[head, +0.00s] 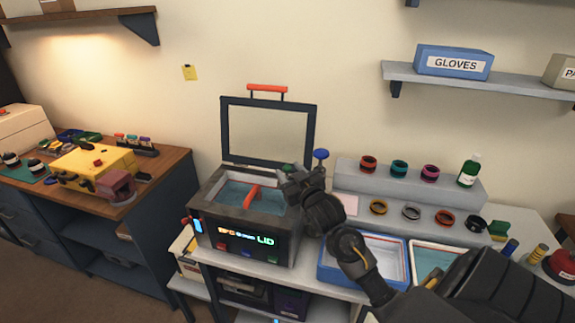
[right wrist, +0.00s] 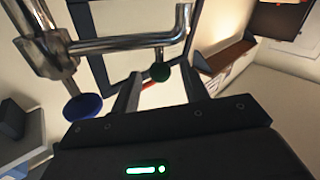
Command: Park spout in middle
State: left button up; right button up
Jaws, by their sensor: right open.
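The spout (right wrist: 130,45) is a shiny metal pipe that runs across the upper left of the right wrist view and bends at its right end. A green knob (right wrist: 158,72) and a blue knob (right wrist: 82,107) are by it; the green knob (head: 288,168) and blue knob (head: 320,154) also show in the head view, where my gripper hides most of the pipe. My right gripper (right wrist: 160,92) is open, its fingers either side of the green knob in the picture; contact cannot be told. In the head view the right gripper (head: 290,184) is beside the tank's right side. My left gripper is out of view.
The dark tank unit (head: 240,225) has its framed lid (head: 225,130) raised and a red bar (head: 254,196) over its water. A blue-rimmed basin (head: 326,272) and a second basin (head: 430,245) are to its right. Stepped shelves (head: 345,178) hold several lens rings.

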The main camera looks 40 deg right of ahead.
jog(key=shift+x, duration=1.2)
grip_shut()
